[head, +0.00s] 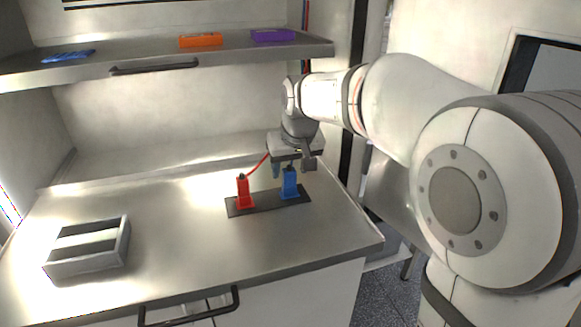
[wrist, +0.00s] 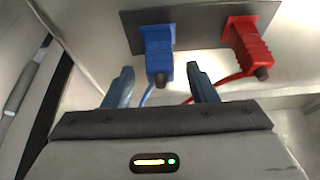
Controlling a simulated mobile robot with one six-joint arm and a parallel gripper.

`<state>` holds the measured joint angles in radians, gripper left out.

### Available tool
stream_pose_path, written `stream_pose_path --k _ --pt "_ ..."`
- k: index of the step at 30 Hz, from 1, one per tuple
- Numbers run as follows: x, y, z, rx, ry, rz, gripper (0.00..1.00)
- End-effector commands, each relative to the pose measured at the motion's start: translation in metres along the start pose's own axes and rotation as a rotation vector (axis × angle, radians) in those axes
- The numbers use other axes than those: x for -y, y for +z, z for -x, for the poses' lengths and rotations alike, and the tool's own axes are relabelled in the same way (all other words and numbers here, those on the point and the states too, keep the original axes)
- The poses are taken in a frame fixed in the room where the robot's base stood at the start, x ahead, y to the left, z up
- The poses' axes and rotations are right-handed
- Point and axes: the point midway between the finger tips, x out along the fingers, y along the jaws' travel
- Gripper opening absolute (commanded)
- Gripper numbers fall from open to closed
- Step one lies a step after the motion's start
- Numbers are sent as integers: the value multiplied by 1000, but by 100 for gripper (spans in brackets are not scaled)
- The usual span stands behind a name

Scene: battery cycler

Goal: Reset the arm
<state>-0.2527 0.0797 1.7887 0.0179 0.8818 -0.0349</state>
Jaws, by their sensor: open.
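My gripper (wrist: 156,92) is open, with its two blue-grey fingers apart on either side of the blue connector (wrist: 157,52) in the wrist view. The connector's body shows beyond the fingertips, and I cannot tell whether they touch it. In the head view my gripper (head: 291,167) points down just above and behind the blue connector (head: 289,184). The red connector (head: 243,192) stands upright to its left; it also shows in the wrist view (wrist: 247,45). Both connectors stand on a dark plate (head: 266,205) on the counter. A red cable and a blue cable run from them.
A grey tray (head: 122,246) with slots stands at the front left of the counter (head: 190,240). The shelf (head: 140,62) above holds a blue item (head: 68,56), an orange box (head: 200,40) and a purple box (head: 272,35). The counter's middle is clear.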

Motion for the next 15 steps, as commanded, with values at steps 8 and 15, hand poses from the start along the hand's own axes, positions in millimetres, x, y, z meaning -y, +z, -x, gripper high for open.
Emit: stream_pose_path --k 8,15 --pt "0 -1 44 -5 0 0 52" --pt "0 0 72 -3 0 0 52"
